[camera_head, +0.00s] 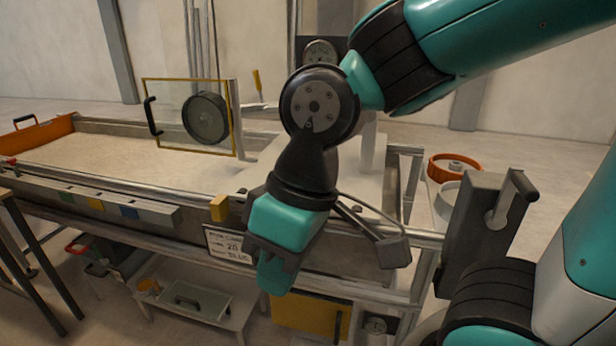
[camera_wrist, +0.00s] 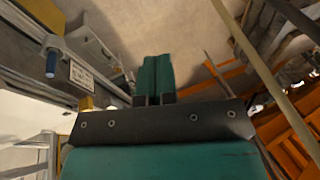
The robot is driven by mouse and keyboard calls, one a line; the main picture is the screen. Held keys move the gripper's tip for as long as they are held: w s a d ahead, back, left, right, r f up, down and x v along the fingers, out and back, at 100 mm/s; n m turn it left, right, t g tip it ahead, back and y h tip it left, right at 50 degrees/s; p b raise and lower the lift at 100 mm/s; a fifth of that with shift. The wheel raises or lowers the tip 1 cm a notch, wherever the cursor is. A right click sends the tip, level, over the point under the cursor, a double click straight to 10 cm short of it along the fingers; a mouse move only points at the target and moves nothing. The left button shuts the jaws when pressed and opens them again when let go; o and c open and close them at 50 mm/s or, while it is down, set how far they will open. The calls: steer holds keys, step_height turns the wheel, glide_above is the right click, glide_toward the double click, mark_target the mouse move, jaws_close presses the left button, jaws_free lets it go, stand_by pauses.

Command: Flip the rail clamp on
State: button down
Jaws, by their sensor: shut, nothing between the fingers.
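My gripper (camera_head: 270,278) points down in front of the sandbed's near rail in the head view. Its teal fingers (camera_wrist: 156,75) lie together in the wrist view, shut with nothing between them. I cannot tell for sure which part is the rail clamp. A yellow block (camera_head: 219,208) sits on the near rail, just left of my gripper; a yellow piece (camera_wrist: 86,103) also shows in the wrist view. A blue-gripped handle (camera_wrist: 51,62) shows at the left of the wrist view, apart from the fingers. My arm hides part of the rail in the head view.
The sandbed (camera_head: 110,155) stretches left behind the rail, with a glass panel (camera_head: 168,105) standing on it. A placard (camera_head: 228,246) hangs below the rail. A low shelf (camera_head: 190,300) stands underneath. A grey post with a handle (camera_head: 478,225) stands at the right.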

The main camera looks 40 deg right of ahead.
steer(key=w+d+m+h+p, duration=0.3)
steer(key=w+d+m+p, duration=0.1)
steer(key=w, duration=0.5)
steer(key=w+d+m+h+p, duration=0.4)
steer(key=w+d+m, duration=0.1)
steer(key=w, duration=0.5)
steer(key=w+d+m+h+p, duration=0.4)
steer(key=w+m, duration=0.2)
steer(key=w, duration=0.3)
steer(key=shift+w+d+m+p, duration=0.15)
steer(key=shift+d+m+p, duration=0.15)
steer(key=shift+m, duration=0.1)
steer(key=s+d+f+p, duration=0.2)
steer(key=d+f+p, duration=0.4)
steer(key=d+f, duration=0.2)
steer(key=shift+s+d, duration=0.4)
steer(key=shift+d, duration=0.15)
